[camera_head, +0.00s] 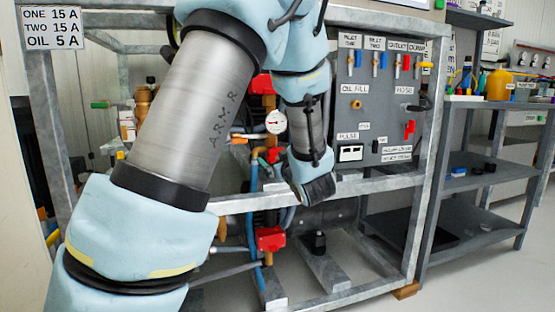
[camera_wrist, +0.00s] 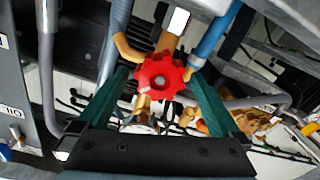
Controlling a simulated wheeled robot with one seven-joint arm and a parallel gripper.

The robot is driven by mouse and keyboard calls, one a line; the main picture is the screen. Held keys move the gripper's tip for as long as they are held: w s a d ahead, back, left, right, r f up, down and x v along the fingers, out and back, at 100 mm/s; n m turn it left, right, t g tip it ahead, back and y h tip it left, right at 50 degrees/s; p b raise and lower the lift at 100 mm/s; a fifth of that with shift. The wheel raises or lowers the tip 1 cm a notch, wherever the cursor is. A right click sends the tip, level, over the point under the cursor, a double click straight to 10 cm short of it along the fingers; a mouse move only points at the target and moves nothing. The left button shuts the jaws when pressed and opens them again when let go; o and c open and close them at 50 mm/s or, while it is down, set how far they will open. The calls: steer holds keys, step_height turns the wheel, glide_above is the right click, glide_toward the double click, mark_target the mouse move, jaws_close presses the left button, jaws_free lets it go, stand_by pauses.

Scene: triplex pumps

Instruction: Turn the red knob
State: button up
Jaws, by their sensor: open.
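The red knob (camera_wrist: 160,76) is a lobed wheel on a brass-coloured fitting, in the upper middle of the wrist view. My gripper (camera_wrist: 159,74) is open, with one green finger on each side of the knob. Small gaps show between the knob and both fingers, the right one narrower; the depth between them is unclear. A small red part (camera_head: 272,155) beside my forearm may be the knob, but I cannot tell.
Blue and grey hoses (camera_wrist: 213,38) run close around the knob. The grey pump frame (camera_head: 345,188) has a cross rail near my wrist. A labelled control panel (camera_head: 375,105) stands to the right, with a shelf unit (camera_head: 490,150) beyond.

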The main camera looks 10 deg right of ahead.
steer(key=shift+c, duration=0.4)
steer(key=c, duration=1.3)
steer(key=shift+p, duration=0.4)
steer(key=m+p, duration=0.5)
steer(key=p, duration=0.2)
steer(key=m+p, duration=0.6)
steer(key=p, duration=0.1)
steer(key=m+p, duration=0.6)
steer(key=p, duration=0.2)
steer(key=shift+d, duration=0.25)
steer(key=shift+f+m+p, duration=0.15)
steer(key=shift+m+p, duration=0.6)
steer(key=shift+m, duration=0.45)
steer(key=shift+f+m+p, duration=0.1)
steer(key=shift+m+p, duration=0.6)
steer(key=shift+m, duration=0.5)
